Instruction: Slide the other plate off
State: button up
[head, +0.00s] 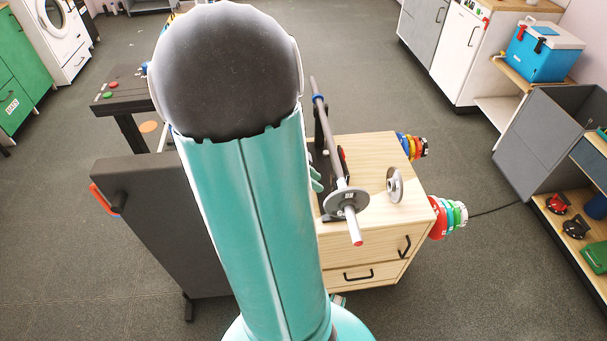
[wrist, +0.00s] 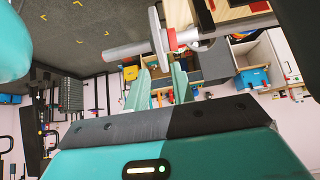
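A barbell (head: 333,150) lies in a dark stand on the wooden cabinet. One grey plate (head: 346,201) is on its near sleeve, which sticks out past the cabinet front. The sleeve (wrist: 124,49) and the plate (wrist: 158,38), seen nearly edge-on, show in the wrist view. A second grey plate (head: 395,184) is off the bar, on the cabinet top at the right. My gripper (wrist: 160,70) has its teal fingers apart, with their tips close to the plate's edge; I cannot tell whether they touch. In the head view my arm hides most of my gripper.
The wooden cabinet (head: 365,248) has black handles. Coloured plates (head: 448,217) hang on its right side, with more small ones (head: 411,146) behind. A dark padded bench (head: 150,220) stands left of my arm. Floor is free to the right, before the open shelf (head: 540,135).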

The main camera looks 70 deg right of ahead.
aim_at(334, 193)
jog(key=x, duration=0.3)
jog(key=shift+s+f, duration=0.1)
jog(key=shift+s, duration=0.2)
jog(key=shift+x, duration=3.15)
jog(key=shift+w+d+f, duration=0.1)
jog(key=shift+w, duration=0.05)
grip_shut()
